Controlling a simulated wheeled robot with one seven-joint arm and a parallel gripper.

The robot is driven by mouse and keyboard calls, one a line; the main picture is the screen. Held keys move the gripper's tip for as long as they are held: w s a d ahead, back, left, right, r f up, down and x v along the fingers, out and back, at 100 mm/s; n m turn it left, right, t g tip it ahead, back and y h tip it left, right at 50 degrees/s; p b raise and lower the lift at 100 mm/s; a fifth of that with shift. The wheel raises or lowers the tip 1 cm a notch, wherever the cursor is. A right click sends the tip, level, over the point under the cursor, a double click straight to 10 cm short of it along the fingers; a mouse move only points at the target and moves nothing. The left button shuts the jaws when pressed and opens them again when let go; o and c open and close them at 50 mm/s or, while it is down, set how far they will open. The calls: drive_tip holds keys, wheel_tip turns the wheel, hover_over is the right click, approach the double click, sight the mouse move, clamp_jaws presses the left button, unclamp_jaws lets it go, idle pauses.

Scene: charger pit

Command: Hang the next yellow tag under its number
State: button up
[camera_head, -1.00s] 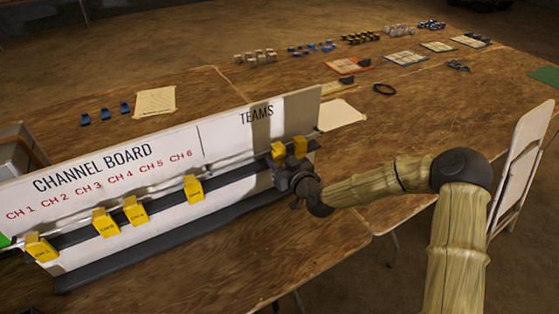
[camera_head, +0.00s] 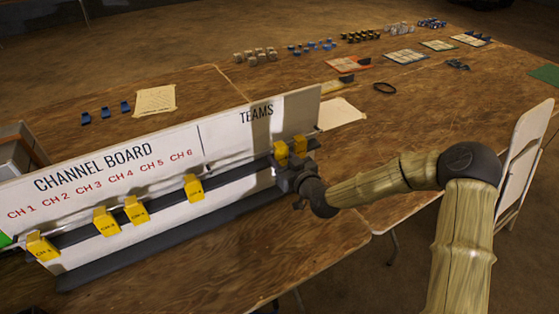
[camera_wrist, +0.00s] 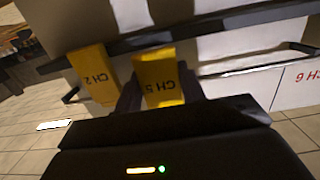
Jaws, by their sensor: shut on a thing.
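The white channel board (camera_head: 225,140) stands on the table, with red CH 1 to CH 6 labels at left and TEAMS at right. Yellow tags hang on its dark rail: one under CH 1 (camera_head: 41,246), two side by side (camera_head: 107,222) (camera_head: 137,209) near the middle, one farther right (camera_head: 194,188). Two more are under TEAMS: the CH 5 tag (camera_head: 281,153) and, right of it, the CH 2 tag (camera_head: 299,146). My gripper (camera_head: 283,170) is shut on the CH 5 tag, which shows between its fingers in the wrist view (camera_wrist: 160,78). The CH 2 tag (camera_wrist: 92,75) is close beside it.
Bare rail (camera_head: 235,173) lies between the right-hand channel tag and my gripper. Blue clips (camera_head: 105,114) and a paper sheet (camera_head: 155,101) lie behind the board. A white folding chair (camera_head: 522,160) stands at right.

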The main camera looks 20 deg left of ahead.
drive_tip(key=b+v, duration=0.1)
drive_tip(key=v, duration=0.7)
drive_tip(key=shift+s+d+f, duration=0.15)
drive_tip(key=shift+s+f, duration=0.05)
drive_tip(key=shift+f, duration=0.25)
drive_tip(key=shift+d+f, duration=0.1)
idle(0.4)
